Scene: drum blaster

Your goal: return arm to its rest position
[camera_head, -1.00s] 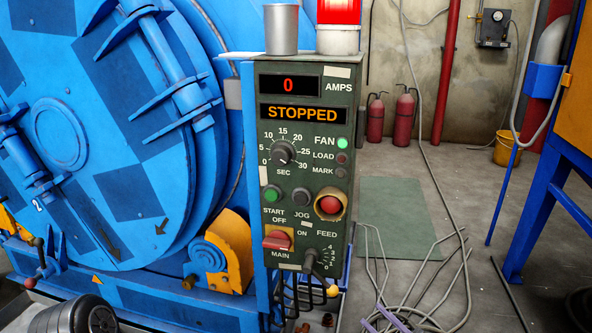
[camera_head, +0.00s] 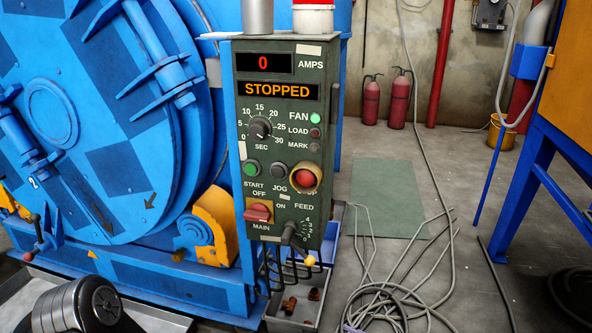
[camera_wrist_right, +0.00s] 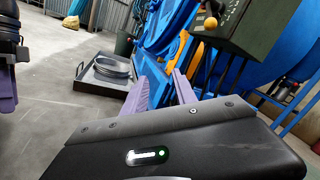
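The green control panel (camera_head: 278,150) stands upright in the middle of the head view. Its displays read 0 and STOPPED, and the fan lamp is lit green. My right gripper (camera_wrist_right: 160,76) shows two purple fingers, apart with nothing between them, below the panel box (camera_wrist_right: 258,32) in the right wrist view. Only a purple sliver of it shows at the head view's bottom edge. A black rounded part of my left arm (camera_head: 82,308) is at the lower left of the head view. Purple fingers at the wrist view's left edge look like my left gripper (camera_wrist_right: 8,95), mostly cut off.
The blue drum machine (camera_head: 90,130) fills the left. A tray (camera_head: 292,318) with brown pieces lies below the panel. Cables (camera_head: 395,305) coil on the floor to the right. A blue frame (camera_head: 520,175) stands at right.

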